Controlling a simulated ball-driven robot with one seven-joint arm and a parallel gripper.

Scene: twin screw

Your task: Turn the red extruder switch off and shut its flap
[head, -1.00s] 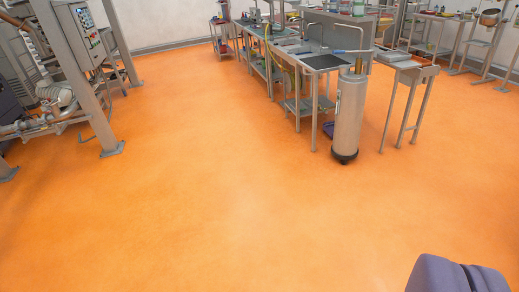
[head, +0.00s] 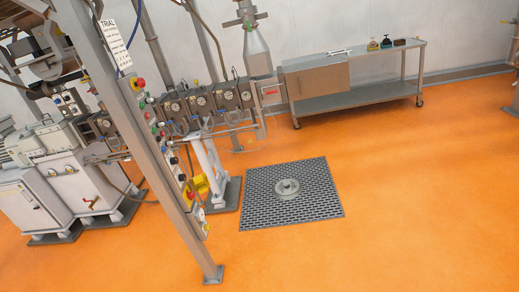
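An extruder (head: 205,102) with a row of round gauges along its barrel stands left of centre, behind a grey steel post (head: 155,150). A control strip with several coloured buttons runs along the post. A red button on yellow (head: 138,84) sits near its top. A second red knob (head: 191,195) sits low on the strip, near a yellow part. I cannot tell from here which of these is the extruder switch, or whether it is on or off. No flap can be made out. My gripper is not in view.
A metal drain grate (head: 312,210) lies in the floor right of the machine. A white cabinet (head: 35,205) stands at the left. The orange floor in front and right is clear.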

